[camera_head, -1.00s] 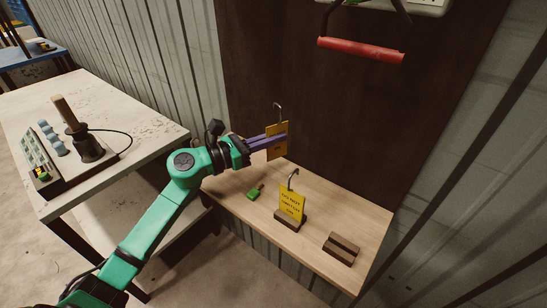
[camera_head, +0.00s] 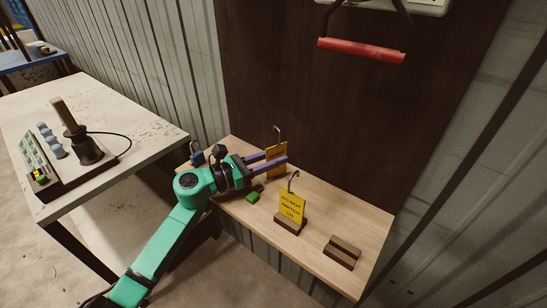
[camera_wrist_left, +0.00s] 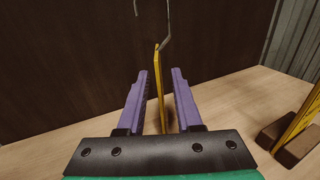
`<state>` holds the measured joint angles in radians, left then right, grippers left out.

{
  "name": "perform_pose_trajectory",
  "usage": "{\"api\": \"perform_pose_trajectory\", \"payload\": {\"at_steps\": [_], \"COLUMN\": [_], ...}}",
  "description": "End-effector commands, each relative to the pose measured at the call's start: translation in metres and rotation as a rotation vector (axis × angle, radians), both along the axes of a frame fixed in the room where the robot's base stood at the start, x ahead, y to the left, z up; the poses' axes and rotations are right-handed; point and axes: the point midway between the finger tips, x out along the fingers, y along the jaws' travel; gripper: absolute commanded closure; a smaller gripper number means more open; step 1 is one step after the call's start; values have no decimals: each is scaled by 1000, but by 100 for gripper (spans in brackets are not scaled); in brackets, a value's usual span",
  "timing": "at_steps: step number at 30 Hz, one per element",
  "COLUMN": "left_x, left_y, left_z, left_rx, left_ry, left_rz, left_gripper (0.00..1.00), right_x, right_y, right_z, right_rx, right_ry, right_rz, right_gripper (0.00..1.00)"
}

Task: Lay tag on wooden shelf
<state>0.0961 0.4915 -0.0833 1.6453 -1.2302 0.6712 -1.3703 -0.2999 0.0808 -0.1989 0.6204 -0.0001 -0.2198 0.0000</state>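A yellow tag with a metal hook (camera_head: 277,150) stands upright near the back of the wooden shelf (camera_head: 325,209), close to the dark panel. My left gripper (camera_head: 277,157) is open, with its purple fingers on either side of the tag. In the left wrist view the tag (camera_wrist_left: 159,85) is edge-on between the spread fingers (camera_wrist_left: 160,85), with gaps beside it. Its lower edge is hidden, so I cannot tell how it meets the shelf. My right gripper is not in view.
A second yellow tag (camera_head: 292,206) stands in a slotted wooden block on the shelf. An empty wooden block (camera_head: 342,252) is to its right. A green padlock (camera_head: 252,197) and a blue padlock (camera_head: 197,156) are near my arm. A red handle (camera_head: 361,50) hangs above.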

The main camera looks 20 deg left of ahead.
Motion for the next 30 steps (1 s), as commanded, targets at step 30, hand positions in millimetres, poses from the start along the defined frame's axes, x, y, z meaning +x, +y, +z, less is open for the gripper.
{"api": "perform_pose_trajectory", "payload": {"at_steps": [30], "left_x": [-86], "left_y": [84], "left_z": [4], "left_rx": [0], "left_ry": [0], "left_rz": [-1], "left_gripper": [66], "right_x": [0], "right_y": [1], "right_z": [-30], "right_rx": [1], "right_ry": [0], "right_rz": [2], "right_gripper": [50]}}
